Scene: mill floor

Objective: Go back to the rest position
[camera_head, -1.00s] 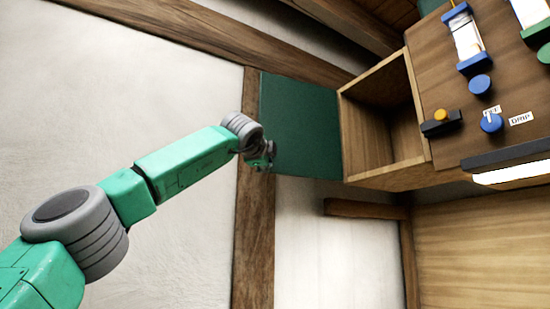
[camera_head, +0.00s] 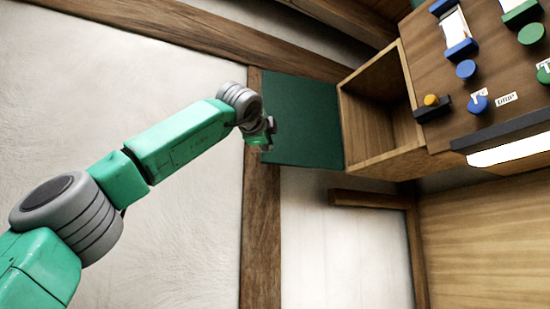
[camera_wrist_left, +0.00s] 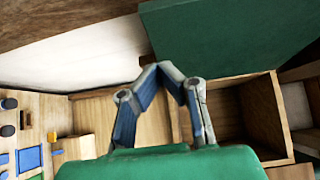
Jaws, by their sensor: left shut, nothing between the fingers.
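My left arm comes in from the lower left of the head view, green with grey joints. My left gripper (camera_head: 268,130) is at its far end, in front of the left part of a dark green panel (camera_head: 305,115). In the left wrist view its blue-grey fingers (camera_wrist_left: 168,72) meet at the tips, with nothing between them. The open wooden box (camera_head: 378,160) lies to the right of the gripper, apart from it in the head view. My right gripper is not in view.
A wooden board (camera_head: 480,75) at the upper right carries blue, green and yellow knobs, a small label (camera_head: 507,99) and a dark bar with a white strip (camera_head: 510,150). Timber beams (camera_head: 262,230) cross the pale wall (camera_head: 110,90). The wall area below the arm looks clear.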

